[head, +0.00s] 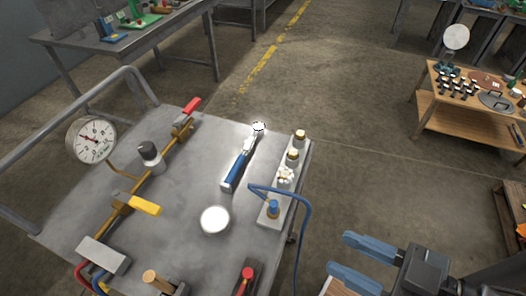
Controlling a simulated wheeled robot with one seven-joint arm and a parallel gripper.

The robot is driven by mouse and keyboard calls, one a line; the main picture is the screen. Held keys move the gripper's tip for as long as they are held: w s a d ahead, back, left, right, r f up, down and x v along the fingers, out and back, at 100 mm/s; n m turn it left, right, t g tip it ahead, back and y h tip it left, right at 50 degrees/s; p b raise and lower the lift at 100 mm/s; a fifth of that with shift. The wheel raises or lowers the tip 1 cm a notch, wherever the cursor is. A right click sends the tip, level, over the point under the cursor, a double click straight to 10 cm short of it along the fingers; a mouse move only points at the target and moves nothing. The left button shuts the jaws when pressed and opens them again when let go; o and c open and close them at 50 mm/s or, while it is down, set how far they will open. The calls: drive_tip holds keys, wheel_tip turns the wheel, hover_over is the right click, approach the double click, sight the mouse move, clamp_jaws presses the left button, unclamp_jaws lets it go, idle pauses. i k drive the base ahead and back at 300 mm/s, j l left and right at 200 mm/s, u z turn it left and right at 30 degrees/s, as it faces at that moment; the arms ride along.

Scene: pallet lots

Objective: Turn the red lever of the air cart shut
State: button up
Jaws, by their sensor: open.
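The air cart (185,215) has a grey metal top and stands at the left and centre of the head view. Its red lever (192,105) is at the far end of a brass pipe (165,152) and points away to the upper right, roughly along the pipe. A yellow lever (145,205) nearer on the same pipe points across it. My gripper (339,255) is at the lower right, off the cart's right side and well apart from the red lever. Its two blue fingers point left, are spread, and hold nothing.
A gauge (91,140) and black knob (150,154) stand by the pipe. A blue-handled tool (237,168), white disc (214,220), fittings block (272,220) with blue hose (308,225) and red-topped part (247,274) are on the cart. A wooden bench (440,120) stands right; floor between is clear.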

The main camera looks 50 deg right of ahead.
sight(195, 103)
drive_tip(key=l, duration=1.45)
drive_tip(key=i+l, duration=0.1)
drive_tip(key=l, duration=0.3)
drive_tip(key=i+l, duration=0.15)
drive_tip(key=l, duration=0.3)
drive_tip(key=i+l, duration=0.1)
drive_tip(key=l, duration=0.3)
drive_tip(key=i+l, duration=0.15)
drive_tip(key=l, duration=0.25)
drive_tip(key=i+l, duration=0.2)
drive_tip(key=i, duration=0.2)
drive_tip(key=i+l, duration=0.2)
drive_tip(key=i, duration=0.15)
drive_tip(key=l+z, duration=0.05)
